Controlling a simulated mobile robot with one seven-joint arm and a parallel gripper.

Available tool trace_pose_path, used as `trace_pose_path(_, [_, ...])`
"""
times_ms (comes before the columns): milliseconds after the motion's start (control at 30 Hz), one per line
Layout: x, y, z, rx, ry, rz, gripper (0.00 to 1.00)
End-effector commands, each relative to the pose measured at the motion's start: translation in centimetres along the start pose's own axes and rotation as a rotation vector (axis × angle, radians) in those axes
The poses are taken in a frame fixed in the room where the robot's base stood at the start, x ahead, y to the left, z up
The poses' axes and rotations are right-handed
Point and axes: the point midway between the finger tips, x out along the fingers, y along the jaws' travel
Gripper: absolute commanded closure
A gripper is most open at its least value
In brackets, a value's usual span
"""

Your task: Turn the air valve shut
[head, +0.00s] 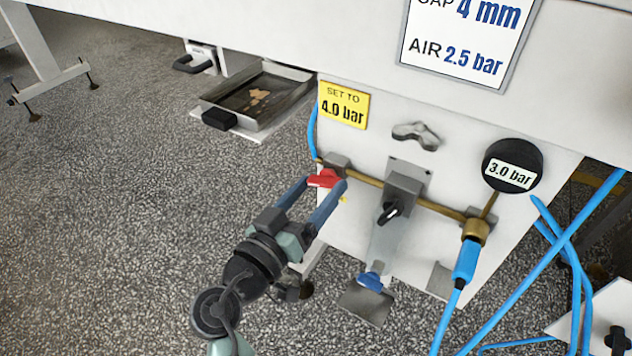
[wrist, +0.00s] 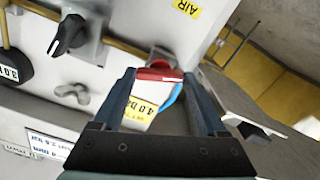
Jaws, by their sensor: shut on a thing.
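The air valve's red handle (head: 323,178) sits at the left end of a brass pipe on the white panel. My gripper (head: 326,187) reaches up from the lower left, with its two blue-grey fingers on either side of the handle and shut on it. The wrist view shows the red handle (wrist: 158,74) across the gap between the fingertips. The fingers hide part of the handle and the valve body, so its exact angle is hard to tell.
Right along the pipe are a grey box with a black knob (head: 391,211) and a round gauge (head: 512,166) reading 3.0 bar. A yellow label (head: 343,104) reads "SET TO 4.0 bar". Blue hoses (head: 560,260) cross at right. A tray (head: 258,97) stands behind; open floor lies left.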

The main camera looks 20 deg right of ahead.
Motion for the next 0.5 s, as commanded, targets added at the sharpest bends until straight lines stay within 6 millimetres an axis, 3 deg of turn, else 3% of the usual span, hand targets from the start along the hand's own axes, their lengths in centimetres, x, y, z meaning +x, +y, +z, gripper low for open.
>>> trace_pose_path(500, [-0.09,0.1,-0.26,-0.497,-0.002,-0.001,0.81])
